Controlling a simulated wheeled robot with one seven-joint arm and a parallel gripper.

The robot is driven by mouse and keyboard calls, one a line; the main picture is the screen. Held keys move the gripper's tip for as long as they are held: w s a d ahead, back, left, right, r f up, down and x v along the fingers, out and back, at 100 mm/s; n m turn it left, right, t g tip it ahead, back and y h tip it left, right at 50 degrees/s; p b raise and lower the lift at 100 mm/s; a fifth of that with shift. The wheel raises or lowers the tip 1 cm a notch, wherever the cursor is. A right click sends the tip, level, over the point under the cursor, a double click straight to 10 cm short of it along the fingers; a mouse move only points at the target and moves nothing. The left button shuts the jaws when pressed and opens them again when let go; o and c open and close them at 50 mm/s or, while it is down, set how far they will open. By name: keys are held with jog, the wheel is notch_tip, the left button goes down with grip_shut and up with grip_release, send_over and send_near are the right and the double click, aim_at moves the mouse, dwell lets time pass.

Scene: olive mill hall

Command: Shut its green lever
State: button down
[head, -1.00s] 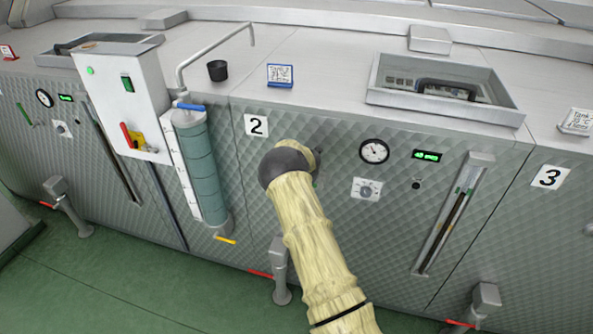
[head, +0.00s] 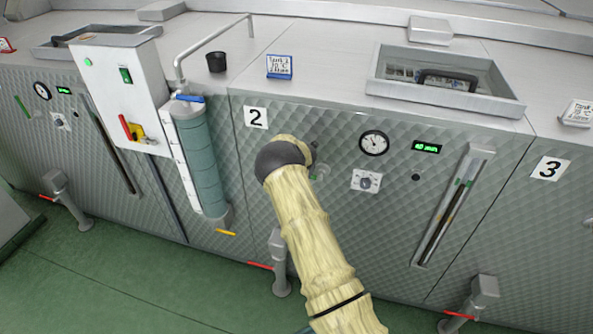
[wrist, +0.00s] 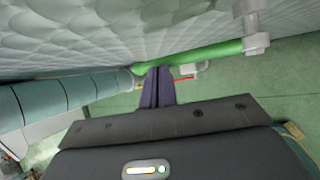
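The green lever (wrist: 200,56) shows in the wrist view as a long bar along the quilted metal front of tank 2, joined to a pale pivot fitting (wrist: 254,32) at its right. My gripper (wrist: 158,70) has its two dark fingers side by side with no clear gap, their tips at the lever's left part. Whether they touch or press on it I cannot tell. In the head view my arm covers my gripper and most of the lever; a small pale green bit (head: 321,171) shows beside the arm, right of the number 2 plate (head: 256,117).
A teal cylinder (head: 198,160) with a blue-handled valve (head: 189,98) stands left of my arm, and it also shows in the wrist view (wrist: 60,97). A red-handled drain (head: 281,265) is low on the front. The green floor (head: 130,270) ahead of the tanks is mostly open.

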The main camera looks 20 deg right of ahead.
jog(key=s+a+r, duration=0.1)
jog(key=s+r, duration=0.1)
jog(key=r, duration=0.4)
jog(key=s+a+r+b, duration=0.1)
jog(key=s+a+r, duration=0.1)
jog(key=r, duration=0.4)
jog(key=shift+s+a+r, duration=0.15)
jog(key=shift+s+r, duration=0.05)
jog(key=shift+s, duration=0.55)
jog(key=s+r+m+h+b, duration=0.1)
jog(key=s+r+m, duration=0.2)
jog(key=s+m, duration=0.45)
jog(key=s+r+m+h+b, duration=0.1)
jog(key=s+r+m, duration=0.2)
jog(key=s+m, duration=0.45)
jog(key=s+a+f+m+g+y, duration=0.1)
jog(key=s+a+m+g, duration=0.1)
jog(key=s+m, duration=0.4)
jog(key=s+a+m+g+y+b, duration=0.1)
jog(key=s+a+m, duration=0.4)
jog(key=s, duration=1.1)
jog(key=shift+s+f+m+g, duration=0.4)
jog(key=shift+m+g, duration=0.3)
jog(key=shift+m, duration=0.4)
